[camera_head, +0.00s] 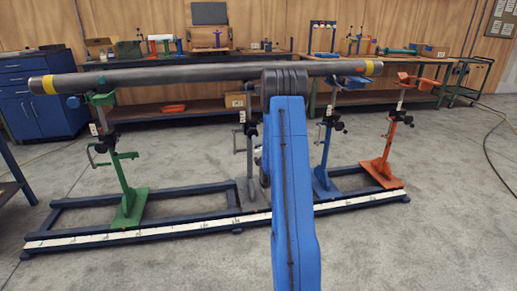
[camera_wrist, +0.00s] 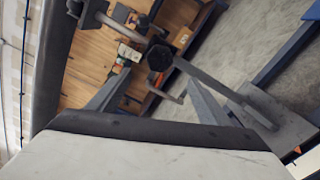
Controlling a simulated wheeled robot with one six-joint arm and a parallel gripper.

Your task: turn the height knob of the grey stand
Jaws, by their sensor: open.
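The grey stand (camera_head: 249,150) stands on the blue floor frame, between the green and blue stands, partly hidden by my blue arm. In the wrist view its post (camera_wrist: 215,85) runs slantwise down to its foot. A black knob (camera_wrist: 160,58) sits on the post, with a thin crank handle near it. My gripper (camera_wrist: 159,78) is open, its two grey fingers spread apart. The knob shows between and just beyond the fingertips, and nothing is held. I cannot tell whether the fingers touch it. In the head view the gripper is hidden behind my arm.
A long grey pipe (camera_head: 190,75) with yellow bands lies across the stands. The green stand (camera_head: 125,180), blue stand (camera_head: 325,150) and orange stand (camera_head: 388,145) stand to either side. A low blue frame (camera_head: 160,229) edges the floor. A workbench (camera_head: 170,110) is behind.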

